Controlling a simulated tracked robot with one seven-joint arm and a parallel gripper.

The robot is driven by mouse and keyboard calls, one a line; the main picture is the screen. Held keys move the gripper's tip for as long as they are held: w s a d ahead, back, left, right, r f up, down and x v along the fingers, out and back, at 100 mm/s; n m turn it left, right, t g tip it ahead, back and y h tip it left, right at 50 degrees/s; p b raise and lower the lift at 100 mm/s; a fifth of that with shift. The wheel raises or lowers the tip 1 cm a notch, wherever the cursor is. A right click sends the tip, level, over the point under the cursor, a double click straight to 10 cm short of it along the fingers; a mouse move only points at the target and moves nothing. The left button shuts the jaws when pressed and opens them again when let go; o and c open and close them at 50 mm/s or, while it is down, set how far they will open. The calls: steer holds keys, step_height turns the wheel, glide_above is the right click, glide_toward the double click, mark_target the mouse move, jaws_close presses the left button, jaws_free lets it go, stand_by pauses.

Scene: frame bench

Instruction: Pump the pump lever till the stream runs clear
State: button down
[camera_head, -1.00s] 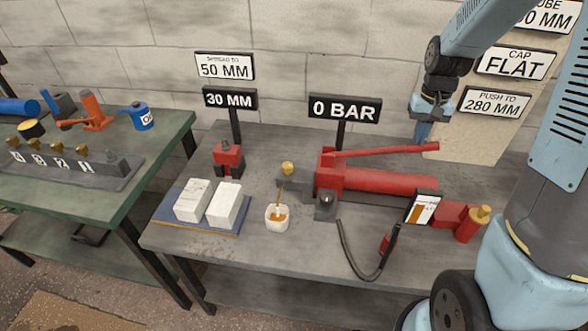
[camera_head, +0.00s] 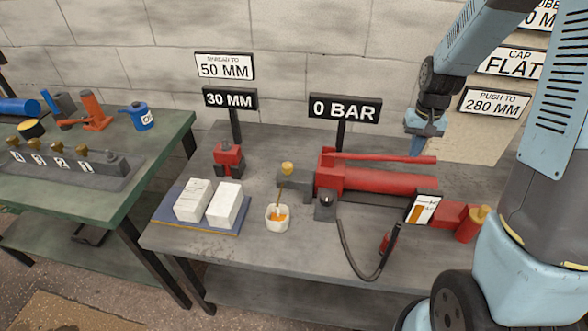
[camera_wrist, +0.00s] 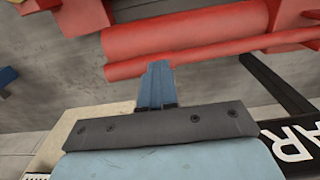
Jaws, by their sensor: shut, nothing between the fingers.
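The red pump lever (camera_head: 385,158) lies almost level, just above the red pump cylinder (camera_head: 390,181). My gripper (camera_head: 416,149) is shut and empty, pointing down at the lever near its free end. In the wrist view, the blue fingertips (camera_wrist: 157,75) reach the edge of the red pump parts; I cannot tell whether they touch the lever. The sign (camera_head: 345,108) above reads 0 BAR.
Two white blocks on a blue mat (camera_head: 185,226) and a small red tool (camera_head: 228,158) stand left of the pump. A black hose (camera_head: 347,252) loops at the bench front. Signs stand behind the bench, and a green bench (camera_head: 150,160) is at left.

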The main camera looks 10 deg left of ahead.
steer(key=shift+r, duration=3.15)
steer(key=shift+f, duration=4.2)
steer(key=shift+d+r, duration=0.1)
steer(key=shift+r, duration=4.05)
